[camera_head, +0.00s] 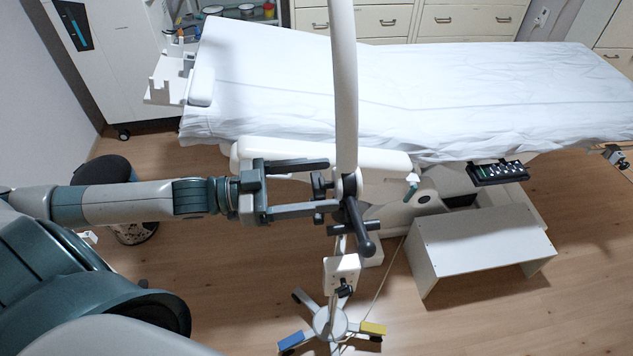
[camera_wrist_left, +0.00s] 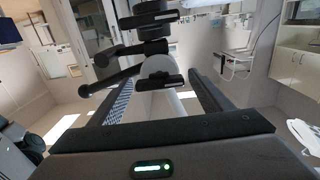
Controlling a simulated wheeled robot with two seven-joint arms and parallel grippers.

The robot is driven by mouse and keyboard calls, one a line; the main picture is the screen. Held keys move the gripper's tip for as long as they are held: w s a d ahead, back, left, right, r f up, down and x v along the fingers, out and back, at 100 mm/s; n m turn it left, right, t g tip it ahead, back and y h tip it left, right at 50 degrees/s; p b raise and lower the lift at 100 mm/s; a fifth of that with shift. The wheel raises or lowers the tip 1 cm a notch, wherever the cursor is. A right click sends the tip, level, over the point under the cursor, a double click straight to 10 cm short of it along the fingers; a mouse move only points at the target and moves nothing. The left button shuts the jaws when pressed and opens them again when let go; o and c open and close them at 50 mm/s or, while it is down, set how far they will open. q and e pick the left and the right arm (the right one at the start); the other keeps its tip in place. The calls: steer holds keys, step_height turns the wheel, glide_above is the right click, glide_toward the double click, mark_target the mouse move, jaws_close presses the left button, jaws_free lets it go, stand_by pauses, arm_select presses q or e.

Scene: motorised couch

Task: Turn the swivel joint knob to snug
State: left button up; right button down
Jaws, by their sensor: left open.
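A swivel joint (camera_head: 347,185) with several black knobs and levers sits on a white pole in front of the couch. One small black knob (camera_head: 319,185) faces my left gripper (camera_head: 332,186). A longer black lever (camera_head: 358,226) points down toward the viewer. My left gripper is open, with its fingers above and below the small knob in the head view. The left wrist view shows a black bar-shaped knob (camera_wrist_left: 160,82) on a pale disc between the finger ends (camera_wrist_left: 163,78). Whether a finger touches it I cannot tell. My right gripper is not in view.
The couch (camera_head: 270,80) with a white sheet lies behind the joint.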

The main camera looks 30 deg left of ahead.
arm_select(q)
steer(key=c, duration=1)
steer(key=shift+c, duration=0.2)
steer(key=shift+m, duration=0.3)
steer(key=m+p, duration=0.1)
steer(key=m, duration=0.7)
steer(key=shift+s+d, duration=0.1)
steer(key=shift+s, duration=0.05)
steer(key=o, duration=1)
steer(key=shift+o, duration=0.2)
